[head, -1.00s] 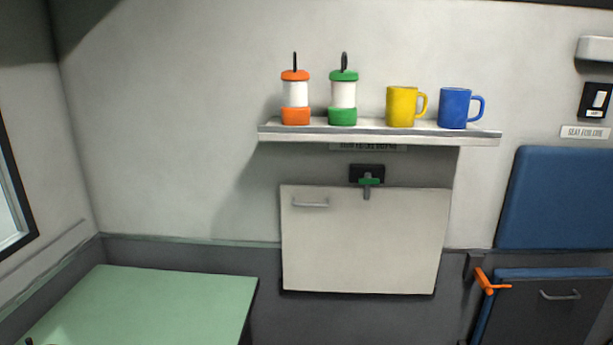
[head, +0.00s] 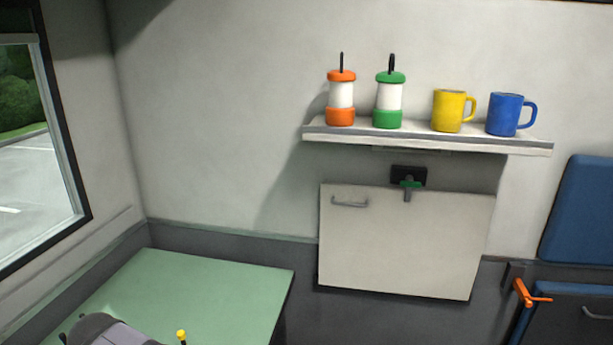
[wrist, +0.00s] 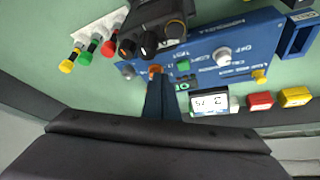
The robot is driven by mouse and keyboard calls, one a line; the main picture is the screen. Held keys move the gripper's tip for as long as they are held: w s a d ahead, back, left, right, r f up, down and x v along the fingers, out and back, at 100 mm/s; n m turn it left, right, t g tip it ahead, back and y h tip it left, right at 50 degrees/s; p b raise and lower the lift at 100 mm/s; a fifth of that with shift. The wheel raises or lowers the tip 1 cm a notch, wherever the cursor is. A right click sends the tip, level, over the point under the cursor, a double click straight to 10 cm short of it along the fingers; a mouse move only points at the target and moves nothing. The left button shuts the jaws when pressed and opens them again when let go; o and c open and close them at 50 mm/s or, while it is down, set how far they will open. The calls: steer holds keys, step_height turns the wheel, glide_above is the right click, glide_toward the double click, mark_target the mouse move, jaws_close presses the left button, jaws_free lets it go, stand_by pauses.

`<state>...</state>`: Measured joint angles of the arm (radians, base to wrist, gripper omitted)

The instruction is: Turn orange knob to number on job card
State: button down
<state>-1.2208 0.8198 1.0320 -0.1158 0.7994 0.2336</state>
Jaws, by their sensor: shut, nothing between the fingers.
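In the wrist view, a small orange knob (wrist: 155,70) sits at the left end of a blue panel (wrist: 202,68). My gripper (wrist: 160,82) is shut and empty, its dark fingertips beside or over the knob; I cannot tell whether they touch it. The fingers partly hide the knob's near side, and its setting cannot be read. A white rectangle with dark digits (wrist: 209,103) lies at the panel's near edge; the digits are too small to read surely, and I cannot tell whether it is a display or the job card. No job card is clearly identifiable.
A dark box with several knobs (wrist: 152,28) stands just beyond my fingers. The panel also carries a white knob (wrist: 222,56) and a green button (wrist: 183,65). Red (wrist: 260,100) and yellow (wrist: 295,97) blocks lie right. The head view shows the green table (head: 205,285) and wall shelf (head: 430,141).

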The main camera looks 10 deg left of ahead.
step_height(320, 180, up, 3)
steer(key=shift+f+p, duration=0.2)
steer(key=shift+p, duration=0.7)
steer(key=w+d+r+m+h+p, duration=0.15)
steer(key=w+d, duration=0.35)
steer(key=d, duration=0.6)
steer(key=w+d+m+h, duration=0.15)
steer(key=w+d, duration=0.35)
steer(key=d, duration=0.5)
steer(key=w+d+m+p, duration=0.15)
steer(key=w+d, duration=0.35)
steer(key=d, duration=0.6)
steer(key=s+d+m+g+h, duration=0.1)
steer(key=s+d+m, duration=0.1)
steer(key=d, duration=0.6)
steer(key=s+d+m+h, duration=0.1)
steer(key=s+d+m, duration=0.1)
steer(key=d, duration=0.6)
steer(key=s+d+f+m+g+p, duration=0.2)
steer(key=s+d+m, duration=0.1)
steer(key=s+d, duration=1)
steer(key=shift+s+d+f, duration=0.2)
steer(key=shift+s+f, duration=0.15)
